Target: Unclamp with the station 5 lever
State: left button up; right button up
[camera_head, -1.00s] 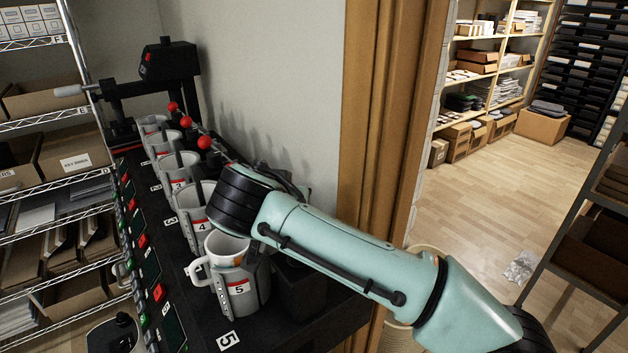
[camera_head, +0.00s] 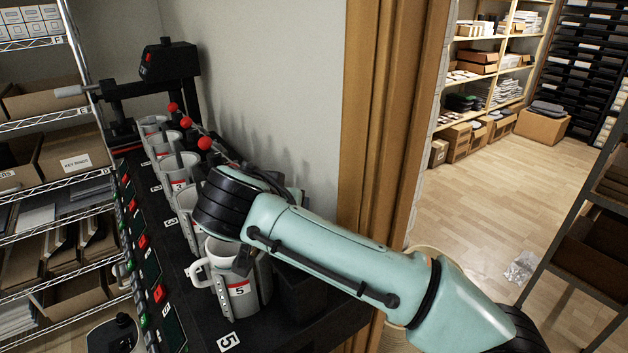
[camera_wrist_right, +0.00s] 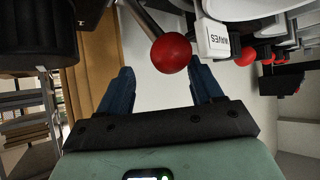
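The station 5 mug (camera_head: 217,252) is white and stands in its grey clamp (camera_head: 240,291), which has a red-edged label 5. In the right wrist view, a red ball knob (camera_wrist_right: 171,53) on a metal rod (camera_wrist_right: 141,18) lies just ahead of and between the fingertips; its station number is not visible. My right gripper (camera_wrist_right: 161,67) is open, its two dark blue fingers apart. In the head view my right wrist (camera_head: 225,205) hangs over the back of station 5 and hides the gripper and that station's lever. My left gripper is not in view.
Stations with mugs and clamps run away toward the back; their red knobs (camera_head: 204,143) show past my wrist. A black press (camera_head: 165,62) stands at the far end. The wall (camera_head: 285,90) and wooden door frame (camera_head: 372,120) are close to the right of the bench.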

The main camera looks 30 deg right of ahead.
jog(key=r, duration=0.3)
jog(key=shift+s+a, duration=0.15)
jog(key=shift+a, duration=0.15)
jog(key=shift+s+a+r, duration=0.1)
jog(key=shift+s+r, duration=0.1)
jog(key=shift+r, duration=0.35)
jog(key=shift+s+a+r, duration=0.1)
jog(key=shift+s+r, duration=0.05)
jog(key=shift+r, duration=0.4)
jog(key=v, duration=0.6)
